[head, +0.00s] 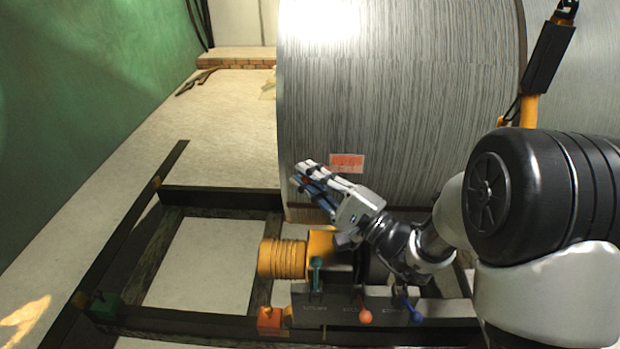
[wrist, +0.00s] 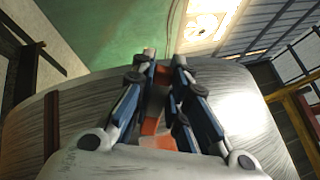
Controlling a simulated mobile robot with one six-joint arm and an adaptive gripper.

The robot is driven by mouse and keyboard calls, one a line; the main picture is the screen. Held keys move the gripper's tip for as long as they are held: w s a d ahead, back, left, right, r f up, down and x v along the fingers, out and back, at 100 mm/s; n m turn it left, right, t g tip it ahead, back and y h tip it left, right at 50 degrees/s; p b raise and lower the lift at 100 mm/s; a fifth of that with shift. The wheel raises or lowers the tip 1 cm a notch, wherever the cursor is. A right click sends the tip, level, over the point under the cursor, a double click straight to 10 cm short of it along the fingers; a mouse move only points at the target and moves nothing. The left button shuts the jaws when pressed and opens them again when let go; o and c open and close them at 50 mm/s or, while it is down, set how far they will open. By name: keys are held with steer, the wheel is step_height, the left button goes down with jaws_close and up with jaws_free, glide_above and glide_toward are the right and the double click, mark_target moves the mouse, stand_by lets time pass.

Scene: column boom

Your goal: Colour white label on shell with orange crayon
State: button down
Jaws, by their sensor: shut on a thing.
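The shell (head: 400,90) is a big streaked grey metal cylinder; its curved surface also fills the lower wrist view (wrist: 80,105). The label (head: 347,163) sits low on the shell, with orange over much of it and white at its edges. My gripper (head: 303,174) is just left of and below the label. In the wrist view my gripper (wrist: 165,62) is shut on an orange crayon (wrist: 150,127), partly hidden between the fingers. An orange patch of the label (wrist: 160,143) shows behind them. I cannot tell whether the crayon touches the shell.
A dark frame (head: 220,197) lies on the floor below the shell. A yellow ribbed part (head: 283,259) and a panel with coloured levers (head: 365,316) stand under my gripper. A green wall (head: 90,90) is at left. Pale floor (head: 205,140) is open left of the shell.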

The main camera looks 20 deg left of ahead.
steer(key=shift+w+a, duration=0.1)
steer(key=shift+w, duration=0.25)
steer(key=shift+w+d, duration=1)
steer(key=shift+d, duration=3.25)
steer(key=shift+s+a, duration=0.35)
steer(key=shift+a, duration=1.05)
steer(key=shift+s+a, duration=0.4)
steer(key=shift+a, duration=1.05)
steer(key=shift+s+a, duration=0.35)
steer(key=shift+a, duration=1.05)
steer(key=shift+s, duration=0.1)
steer(key=shift+s+d+r, duration=0.1)
steer(key=shift+s+d, duration=0.15)
steer(key=shift+s, duration=0.7)
steer(key=shift+s+d+r, duration=0.1)
steer(key=shift+s+d, duration=0.15)
steer(key=shift+s, duration=0.65)
steer(key=shift+s+d, duration=0.25)
steer(key=shift+s, duration=0.7)
